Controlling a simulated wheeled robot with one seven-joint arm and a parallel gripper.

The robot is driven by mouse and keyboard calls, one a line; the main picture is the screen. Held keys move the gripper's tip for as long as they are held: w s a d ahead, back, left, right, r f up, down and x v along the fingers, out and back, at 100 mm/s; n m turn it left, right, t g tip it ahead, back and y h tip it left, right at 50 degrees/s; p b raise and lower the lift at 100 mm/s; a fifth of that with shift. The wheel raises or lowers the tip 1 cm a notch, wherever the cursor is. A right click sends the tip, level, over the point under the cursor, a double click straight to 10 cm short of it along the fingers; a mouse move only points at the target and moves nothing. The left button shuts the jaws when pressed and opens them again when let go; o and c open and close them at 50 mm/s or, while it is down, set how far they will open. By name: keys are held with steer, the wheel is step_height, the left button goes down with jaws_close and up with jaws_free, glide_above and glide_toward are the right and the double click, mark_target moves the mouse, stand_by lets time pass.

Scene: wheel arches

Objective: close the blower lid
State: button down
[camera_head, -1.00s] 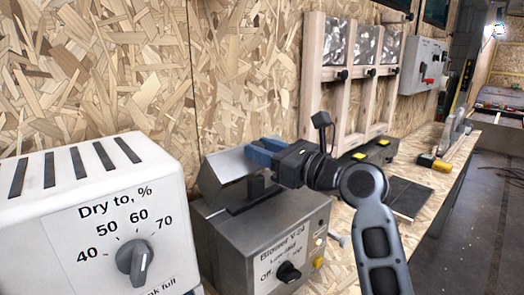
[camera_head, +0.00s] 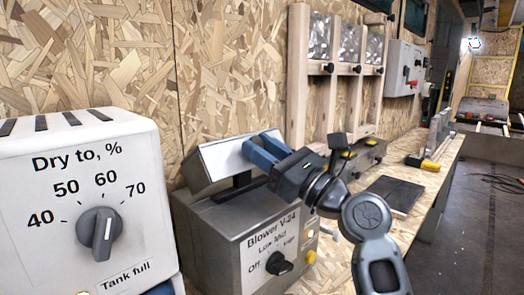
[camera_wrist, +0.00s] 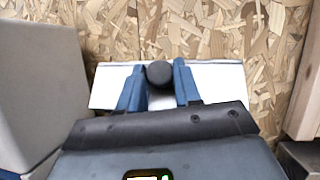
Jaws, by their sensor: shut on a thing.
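The blower (camera_head: 240,235) is a grey metal box labelled "Blower V-24", with a black dial on its front. Its metal lid (camera_head: 215,160) stands raised and tilted above the box top, with a dark gap beneath it. My gripper (camera_head: 258,152) reaches in from the right, its blue fingers at the lid. In the wrist view the lid (camera_wrist: 224,82) is a pale plate behind the fingers. The fingers (camera_wrist: 159,80) are shut on the lid's round black knob (camera_wrist: 159,73), one on each side. The fingers hide part of the lid in the head view.
A white dryer box (camera_head: 70,200) with a dial stands close on the left. The chipboard wall (camera_head: 230,60) is right behind the blower. A dark panel (camera_head: 392,194) and a yellow-black tool (camera_head: 422,163) lie on the bench to the right.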

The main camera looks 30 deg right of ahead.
steer(key=c, duration=0.8)
jaws_free()
steer(key=v, duration=0.8)
steer(key=shift+b, duration=0.4)
